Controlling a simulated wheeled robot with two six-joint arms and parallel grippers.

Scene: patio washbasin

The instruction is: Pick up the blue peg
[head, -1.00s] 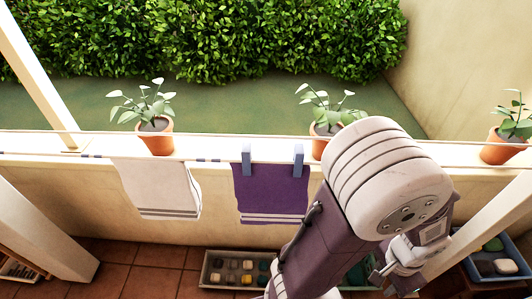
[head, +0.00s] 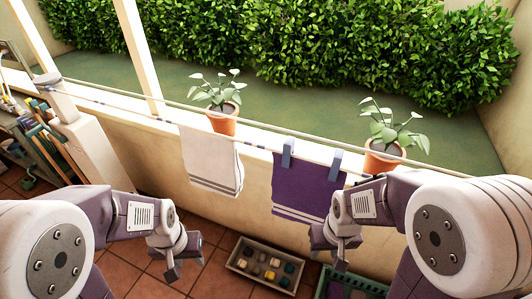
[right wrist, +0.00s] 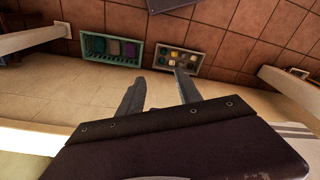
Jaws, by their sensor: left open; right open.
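Two blue-grey pegs clip a purple towel (head: 300,185) to a line. The left peg (head: 287,152) and the right peg (head: 336,160) sit at its top corners in the head view. My right gripper (head: 340,262) is open and empty, below the purple towel and pointing down. In the right wrist view its two fingers (right wrist: 158,88) are apart with nothing between them; I cannot make out a peg there. My left gripper (head: 173,268) is open and empty, low and left of the towels, apart from both pegs.
A white towel (head: 212,160) hangs on the line left of the purple one. Potted plants (head: 222,122) (head: 382,158) stand on the wall behind. A grey tray (head: 236,262) and a teal crate (head: 326,275) are on the tiled floor. A cluttered shelf stands far left.

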